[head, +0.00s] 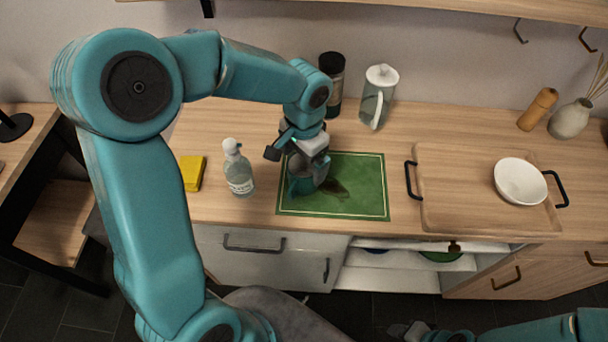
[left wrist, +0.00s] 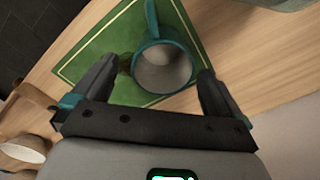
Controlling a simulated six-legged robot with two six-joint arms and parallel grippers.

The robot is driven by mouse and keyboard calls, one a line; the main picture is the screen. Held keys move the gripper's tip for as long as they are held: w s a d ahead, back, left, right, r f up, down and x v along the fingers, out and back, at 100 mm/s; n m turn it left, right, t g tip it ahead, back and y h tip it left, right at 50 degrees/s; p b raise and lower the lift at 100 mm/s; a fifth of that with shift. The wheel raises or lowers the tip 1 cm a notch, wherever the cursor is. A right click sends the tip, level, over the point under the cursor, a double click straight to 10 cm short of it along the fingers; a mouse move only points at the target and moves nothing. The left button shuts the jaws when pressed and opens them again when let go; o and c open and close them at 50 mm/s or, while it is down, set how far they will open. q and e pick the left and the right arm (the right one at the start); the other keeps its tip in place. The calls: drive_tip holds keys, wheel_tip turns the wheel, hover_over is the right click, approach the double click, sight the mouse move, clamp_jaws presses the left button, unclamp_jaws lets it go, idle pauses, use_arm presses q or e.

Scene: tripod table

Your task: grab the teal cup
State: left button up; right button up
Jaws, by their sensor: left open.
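The teal cup (head: 297,188) stands on a green mat (head: 356,208) on the counter, partly hidden by my left gripper in the head view. In the left wrist view the cup (left wrist: 164,68) shows from above, with a teal rim, a pale empty inside and its handle toward the top of the picture. My left gripper (head: 300,164) is over the cup. In the left wrist view the gripper (left wrist: 158,66) is open, one finger on each side of the cup, with gaps visible. My right gripper (head: 409,331) is at the bottom edge; its jaws are unclear.
A clear bottle (head: 239,172) and a yellow block (head: 192,172) stand left of the mat. A dark jar (head: 332,82) and a lidded pitcher (head: 377,97) stand behind. A wooden tray (head: 455,190) with a white bowl (head: 520,182) lies to the right.

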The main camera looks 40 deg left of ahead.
sight(303, 172)
use_arm(q)
drive_tip(key=shift+d+f, duration=0.1)
drive_tip(key=shift+f, duration=0.5)
drive_tip(key=f, duration=0.4)
drive_tip(key=shift+w+a+p, duration=0.2)
drive_tip(key=shift+a+p, duration=0.15)
drive_tip(key=shift+a, duration=0.05)
drive_tip(key=shift+w+d+f, duration=0.1)
drive_tip(key=shift+f, duration=0.25)
drive_tip(key=shift+s+r, duration=0.1)
drive_tip(key=shift+s, duration=0.15)
drive_tip(key=shift+c, duration=0.9)
drive_tip(key=shift+w, duration=0.15)
drive_tip(key=c, duration=0.9)
